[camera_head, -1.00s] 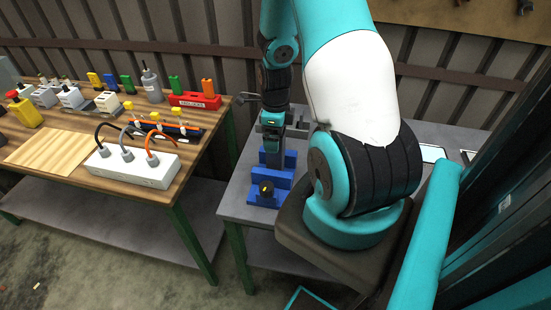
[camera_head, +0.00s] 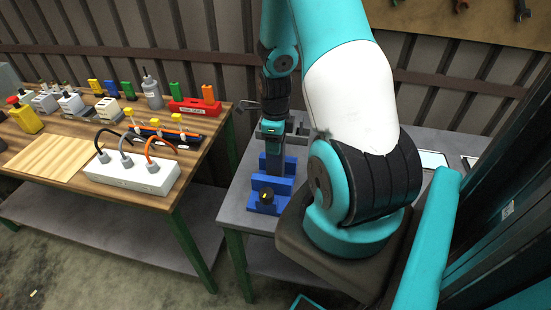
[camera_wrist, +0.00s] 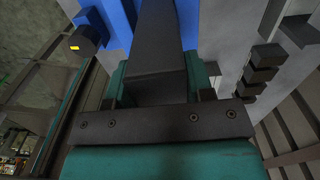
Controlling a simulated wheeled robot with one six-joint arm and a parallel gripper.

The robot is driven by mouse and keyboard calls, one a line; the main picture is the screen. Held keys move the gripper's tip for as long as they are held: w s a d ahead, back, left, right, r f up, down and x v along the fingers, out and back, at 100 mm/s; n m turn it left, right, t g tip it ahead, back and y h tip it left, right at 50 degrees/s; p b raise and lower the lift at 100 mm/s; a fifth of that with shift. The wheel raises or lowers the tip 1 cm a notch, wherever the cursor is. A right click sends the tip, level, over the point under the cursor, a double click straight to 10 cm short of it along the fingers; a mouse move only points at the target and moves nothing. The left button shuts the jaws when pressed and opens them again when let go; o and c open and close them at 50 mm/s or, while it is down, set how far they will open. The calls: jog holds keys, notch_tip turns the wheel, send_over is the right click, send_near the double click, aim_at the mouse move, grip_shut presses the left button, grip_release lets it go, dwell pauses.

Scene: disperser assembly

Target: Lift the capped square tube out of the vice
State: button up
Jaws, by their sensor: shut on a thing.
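My gripper (camera_head: 272,130) is above the blue vice (camera_head: 284,187) and is shut on the dark square tube (camera_head: 272,147), which shows below it. In the wrist view the tube (camera_wrist: 158,40) runs between the two teal fingers of my gripper (camera_wrist: 158,88) toward the blue vice (camera_wrist: 118,22). The tube looks upright. Its cap cannot be made out, and I cannot tell whether its lower end is still between the vice jaws. The vice's dark round knob (camera_head: 266,193) with a yellow mark faces the front.
The vice stands on a grey table (camera_head: 232,207). A wooden table (camera_head: 150,215) at left holds a white power strip (camera_head: 130,176), a red block (camera_head: 195,107) and several coloured parts. A gap separates the tables. My arm covers much of the grey table's right side.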

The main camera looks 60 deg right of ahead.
jog(key=shift+r+p, duration=2.8)
jog(key=shift+r, duration=0.7)
jog(key=shift+s, duration=0.1)
